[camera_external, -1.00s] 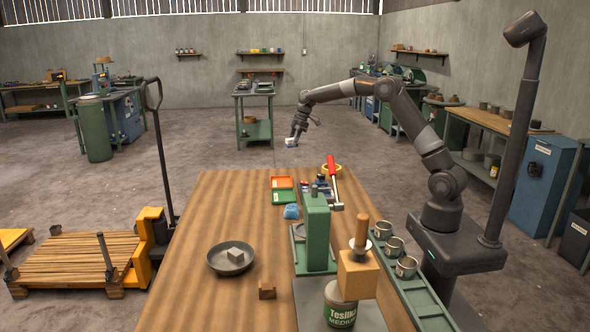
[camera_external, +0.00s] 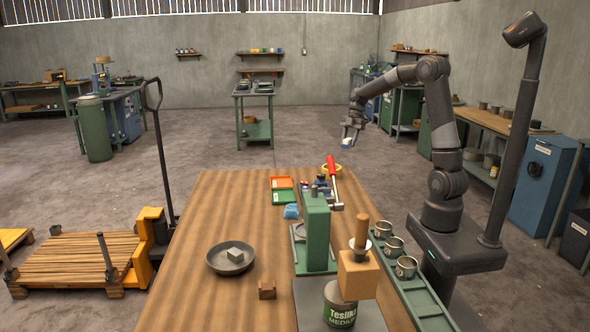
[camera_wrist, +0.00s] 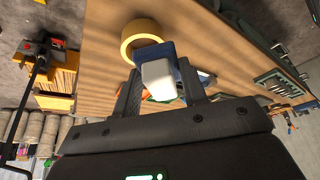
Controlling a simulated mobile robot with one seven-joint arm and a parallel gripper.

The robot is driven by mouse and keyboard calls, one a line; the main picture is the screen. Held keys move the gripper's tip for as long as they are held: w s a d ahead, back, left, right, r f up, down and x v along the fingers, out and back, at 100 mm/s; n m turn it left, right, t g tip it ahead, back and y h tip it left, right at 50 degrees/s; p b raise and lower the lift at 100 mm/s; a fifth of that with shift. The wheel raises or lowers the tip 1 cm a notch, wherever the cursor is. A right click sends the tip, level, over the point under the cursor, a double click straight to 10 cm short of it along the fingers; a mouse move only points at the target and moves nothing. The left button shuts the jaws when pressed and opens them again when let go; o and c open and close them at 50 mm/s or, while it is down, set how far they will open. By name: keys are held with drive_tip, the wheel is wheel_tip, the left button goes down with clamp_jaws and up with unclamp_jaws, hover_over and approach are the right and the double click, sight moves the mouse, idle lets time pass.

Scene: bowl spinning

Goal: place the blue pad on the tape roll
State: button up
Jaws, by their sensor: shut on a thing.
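My gripper (camera_external: 350,136) is raised above and beyond the far edge of the table, to the right of the yellow tape roll in the external view. It is shut on the blue pad (camera_wrist: 150,50), which shows a white block-like face towards the wrist camera and looks small and pale in the external view (camera_external: 346,143). The pad and the roll are apart.
A dark bowl (camera_external: 218,263) is at left. The table's left half is mostly clear.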

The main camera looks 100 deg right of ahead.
drive_tip(key=w+f, duration=0.1)
drive_tip(key=w, duration=0.1)
drive_tip(key=w+a+f, duration=0.1)
drive_tip(key=w+f, duration=0.1)
drive_tip(key=w, duration=0.1)
drive_tip(key=w+a+f, duration=0.1)
drive_tip(key=w+f, duration=0.1)
drive_tip(key=shift+w, duration=0.35)
drive_tip(key=shift+f, duration=1.85)
drive_tip(key=shift+f, duration=0.15)
drive_tip(key=o, duration=1)
drive_tip(key=shift+c, duration=0.2)
drive_tip(key=v, duration=1.2)
drive_tip(key=shift+r, duration=0.2)
